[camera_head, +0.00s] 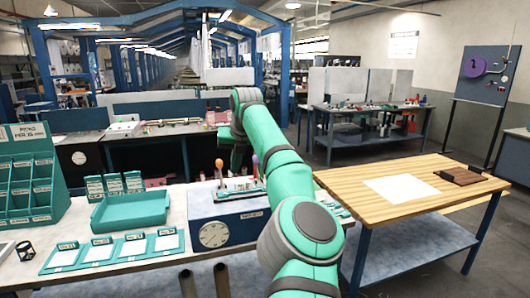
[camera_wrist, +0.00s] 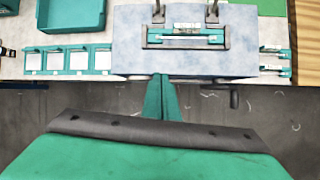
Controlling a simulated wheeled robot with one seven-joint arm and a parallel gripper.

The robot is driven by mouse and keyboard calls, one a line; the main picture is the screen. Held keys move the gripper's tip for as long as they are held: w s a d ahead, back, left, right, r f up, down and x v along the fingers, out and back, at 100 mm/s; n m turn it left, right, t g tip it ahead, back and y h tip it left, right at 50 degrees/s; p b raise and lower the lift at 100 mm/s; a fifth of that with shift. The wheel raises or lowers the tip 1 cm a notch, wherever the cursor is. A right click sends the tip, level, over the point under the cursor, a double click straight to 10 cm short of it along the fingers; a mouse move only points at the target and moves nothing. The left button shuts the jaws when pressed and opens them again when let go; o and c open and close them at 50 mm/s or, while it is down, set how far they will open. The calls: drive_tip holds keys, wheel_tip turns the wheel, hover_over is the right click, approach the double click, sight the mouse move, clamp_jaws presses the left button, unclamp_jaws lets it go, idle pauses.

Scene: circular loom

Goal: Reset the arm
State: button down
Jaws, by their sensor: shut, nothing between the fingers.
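My green arm reaches from the lower right of the head view over the workbench and bends down at the dark wrist joint. The arm hides my gripper there, at least in part. In the wrist view my gripper (camera_wrist: 162,82) points toward the front of the blue-grey box, with its green fingers together and nothing seen between them. The box (camera_head: 213,235) stands on the bench with a round dial on its front. It also shows in the wrist view (camera_wrist: 125,55), with a teal-framed fixture (camera_wrist: 185,38) on top.
A teal tray (camera_head: 130,211), several white-faced cards (camera_head: 100,256) and a teal compartment rack (camera_head: 28,180) stand on the left of the bench. A wooden-topped table (camera_head: 345,185) with a white sheet (camera_head: 402,189) and a brown block (camera_head: 460,175) is at right. Floor shows between bench and table.

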drive_tip(key=s+a+f+n+g+y, duration=0.15)
drive_tip(key=s+a+f+y, duration=0.25)
drive_tip(key=a+f, duration=0.7)
drive_tip(key=s+a+f+n+g+y, duration=0.1)
drive_tip(key=s+a+f+g+y, duration=0.25)
drive_tip(key=a+f, duration=0.75)
drive_tip(key=s+a+f+m+y, duration=0.1)
drive_tip(key=s+a+f+y, duration=0.2)
drive_tip(key=s, duration=0.4)
drive_tip(key=s+a+f+m+g+y, duration=0.1)
drive_tip(key=s+a+y, duration=0.2)
drive_tip(key=s+a, duration=0.25)
drive_tip(key=s+a+f+m+y, duration=0.2)
drive_tip(key=s+a+f+y, duration=0.15)
drive_tip(key=s, duration=0.35)
drive_tip(key=s+d+f+m+t+h, duration=0.5)
drive_tip(key=s+d+m+t+h, duration=0.2)
drive_tip(key=s+d+m+t, duration=0.6)
drive_tip(key=s+d+f+m+t+h, duration=0.55)
drive_tip(key=s+d+m+t, duration=0.4)
drive_tip(key=d+m, duration=0.65)
drive_tip(key=s+d+m+g+h, duration=0.3)
drive_tip(key=s+d, duration=0.4)
drive_tip(key=s, duration=0.3)
drive_tip(key=s+d+m+g+h, duration=0.3)
drive_tip(key=s+d, duration=0.4)
drive_tip(key=s, duration=0.3)
drive_tip(key=shift+s+d+f+m+h, duration=0.2)
drive_tip(key=shift+d+f+m+h, duration=0.2)
drive_tip(key=shift+m, duration=0.25)
